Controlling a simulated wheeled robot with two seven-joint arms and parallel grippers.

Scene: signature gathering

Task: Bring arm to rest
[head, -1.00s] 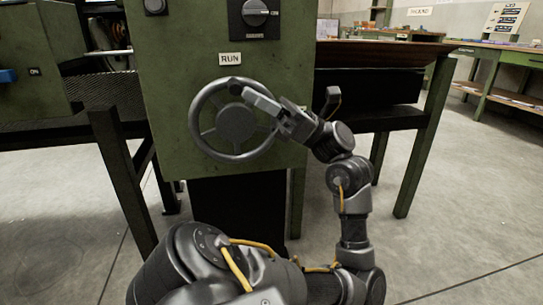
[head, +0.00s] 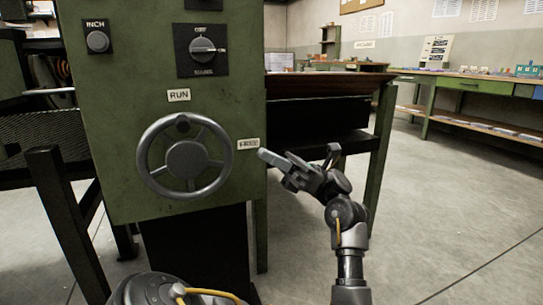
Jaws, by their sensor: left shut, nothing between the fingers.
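My left gripper (head: 265,154) is shut and empty. Its fingertips point left, toward the green machine panel (head: 130,75), just below a small white label at the panel's right edge. The grey handwheel (head: 185,160) is on the panel to the left of the gripper, with a clear gap between its rim and the fingertips. My left arm reaches up from the bottom of the view, right of the panel. My right gripper is not in view.
Above the wheel are a RUN label (head: 179,95), a rotary switch (head: 203,50) and an INCH button (head: 97,41). A dark-topped table (head: 330,83) stands behind the arm. Open concrete floor (head: 450,210) lies to the right, with a long workbench (head: 480,85) beyond.

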